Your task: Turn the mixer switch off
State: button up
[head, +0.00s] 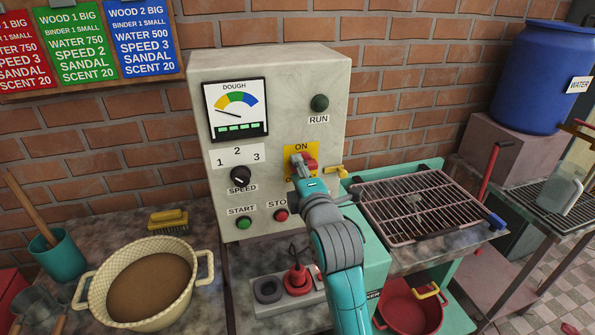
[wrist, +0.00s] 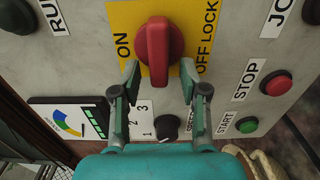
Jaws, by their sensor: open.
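The mixer switch is a red knob (head: 311,163) on a yellow plate (head: 290,149) on the control box (head: 275,80). In the wrist view the knob (wrist: 158,52) stands upright in the picture, between the words ON at left and OFF LOCK at right. Its long axis lies across the line between the two words. My gripper (wrist: 160,78) is open, one finger on each side of the knob's lower end. I cannot tell whether either finger touches it. In the head view my gripper (head: 301,172) covers the plate's lower part.
Near the switch are the speed knob (head: 239,177), the green start button (head: 244,222) and the red stop button (head: 281,215). A dark green run lamp (head: 319,103) is above. A pot (head: 145,285) is at left, a wire rack (head: 425,206) at right.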

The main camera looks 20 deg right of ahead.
jog(key=s, duration=1.1)
jog(key=shift+s, duration=0.4)
jog(key=shift+f, duration=0.1)
jog(key=s+d+f+m+g, duration=0.15)
jog(key=s+f+m, duration=0.75)
jog(key=s+f, duration=1.05)
jog(key=s+f+m+g, duration=0.1)
jog(key=s+m, duration=0.3)
jog(key=s, duration=0.7)
jog(key=s+f+m, duration=0.3)
jog(key=s+m, duration=0.2)
jog(key=s, duration=0.6)
jog(key=shift+s+d+f+g, duration=0.15)
jog(key=shift+d+f+g, duration=0.05)
jog(key=shift+f+g, duration=0.15)
